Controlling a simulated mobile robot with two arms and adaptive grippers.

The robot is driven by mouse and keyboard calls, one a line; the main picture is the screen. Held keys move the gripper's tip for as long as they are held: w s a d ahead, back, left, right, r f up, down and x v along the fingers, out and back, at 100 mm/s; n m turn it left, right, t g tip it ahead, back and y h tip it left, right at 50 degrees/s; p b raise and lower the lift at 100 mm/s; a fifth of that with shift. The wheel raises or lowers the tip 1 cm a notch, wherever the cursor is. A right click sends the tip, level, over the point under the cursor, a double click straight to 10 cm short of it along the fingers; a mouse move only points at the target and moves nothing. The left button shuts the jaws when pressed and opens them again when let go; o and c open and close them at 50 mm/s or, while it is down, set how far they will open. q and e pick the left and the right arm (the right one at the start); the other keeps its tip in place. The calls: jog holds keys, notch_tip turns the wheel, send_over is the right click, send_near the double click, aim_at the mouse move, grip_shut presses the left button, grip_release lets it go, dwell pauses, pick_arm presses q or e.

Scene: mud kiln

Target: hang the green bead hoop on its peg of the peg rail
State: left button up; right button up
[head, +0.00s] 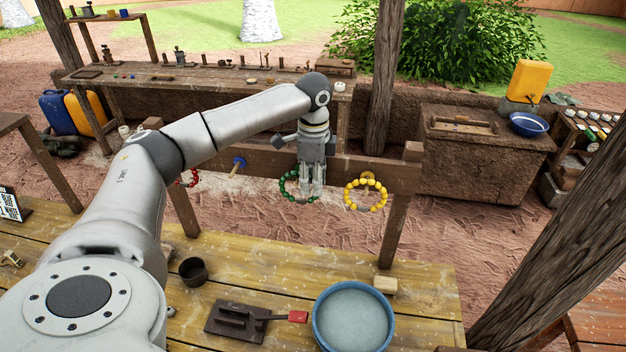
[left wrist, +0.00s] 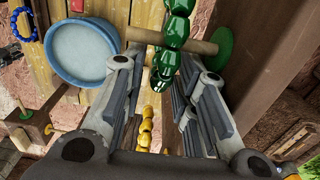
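The green bead hoop (head: 284,188) is at the front of the peg rail (head: 265,160). In the left wrist view its beads (left wrist: 167,62) cross over a wooden peg (left wrist: 200,46) with a green disc (left wrist: 222,46) at its rail end. My left gripper (head: 313,193) points down at the hoop. In the left wrist view its fingers (left wrist: 160,62) stand apart on both sides of the beads, with gaps showing.
A blue-disc peg (head: 239,162) is bare. On the table are a blue basin (head: 316,322), a trowel (head: 235,320) and a cup (head: 193,272). A blue hoop (left wrist: 26,22) shows in the left wrist view.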

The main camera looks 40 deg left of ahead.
pick_arm(q)
jog(key=shift+o, duration=0.3)
jog(key=shift+s, duration=0.1)
jog(key=shift+r, duration=0.15)
notch_tip(320, 180, up, 12)
dwell(0.5)
jog(key=shift+f, duration=0.2)
